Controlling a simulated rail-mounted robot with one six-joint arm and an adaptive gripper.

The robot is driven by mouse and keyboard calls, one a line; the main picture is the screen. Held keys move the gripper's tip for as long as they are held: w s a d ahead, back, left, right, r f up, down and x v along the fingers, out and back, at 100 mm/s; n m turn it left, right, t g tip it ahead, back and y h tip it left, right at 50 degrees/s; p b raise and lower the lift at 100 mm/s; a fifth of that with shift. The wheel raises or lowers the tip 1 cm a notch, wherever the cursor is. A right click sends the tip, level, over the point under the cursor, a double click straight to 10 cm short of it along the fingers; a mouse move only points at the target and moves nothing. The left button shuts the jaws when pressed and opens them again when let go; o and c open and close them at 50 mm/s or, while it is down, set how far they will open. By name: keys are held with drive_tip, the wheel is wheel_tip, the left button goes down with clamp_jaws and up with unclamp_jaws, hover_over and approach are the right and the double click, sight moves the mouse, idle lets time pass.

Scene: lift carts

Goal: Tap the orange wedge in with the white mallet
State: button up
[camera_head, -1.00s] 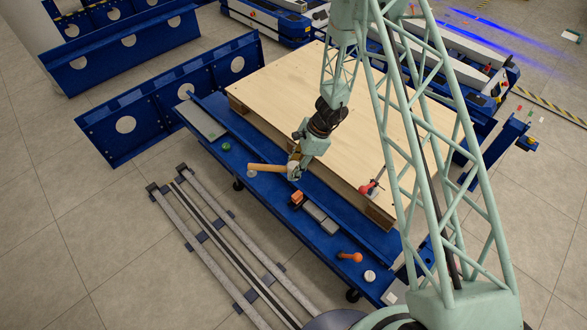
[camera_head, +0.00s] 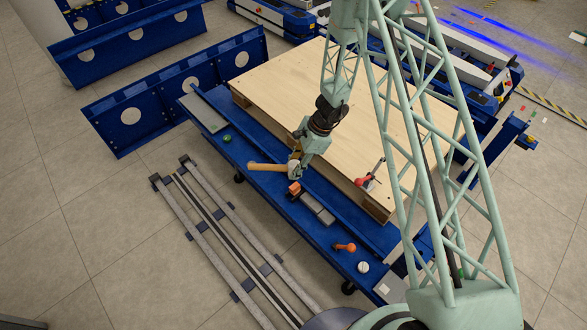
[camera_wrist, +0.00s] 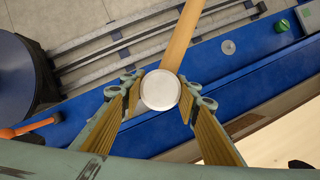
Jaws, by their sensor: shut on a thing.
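The white mallet has a white round head and a tan wooden handle (camera_head: 266,167). My gripper (camera_head: 296,164) is shut on the mallet near its head. In the wrist view the white mallet head (camera_wrist: 160,90) sits between the fingers of my gripper (camera_wrist: 158,92), with the handle running up and away. The orange wedge (camera_head: 294,188) is a small block on the blue cart ledge, just below the mallet head in the head view. I cannot tell whether they touch. The wedge does not show in the wrist view, where the mallet and gripper cover the middle.
Grey blocks (camera_head: 318,207) lie beside the wedge. An orange-handled tool (camera_head: 345,247), a white disc (camera_head: 362,267) and a green piece (camera_head: 227,139) are on the blue cart edge. A wooden panel (camera_head: 290,85) with a red clamp (camera_head: 365,181) lies behind. Rails (camera_head: 215,240) lie on the floor.

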drive_tip(key=shift+f+b, duration=2.7)
drive_tip(key=shift+b, duration=0.1)
drive_tip(key=shift+f, duration=0.15)
wheel_tip(320, 180, down, 4)
drive_tip(key=b, duration=0.3)
drive_tip(key=shift+b, duration=0.35)
drive_tip(key=shift+r+p, duration=0.7)
drive_tip(key=shift+r, duration=0.7)
drive_tip(key=shift+r, duration=0.1)
drive_tip(key=shift+r, duration=0.55)
drive_tip(key=shift+f, duration=0.1)
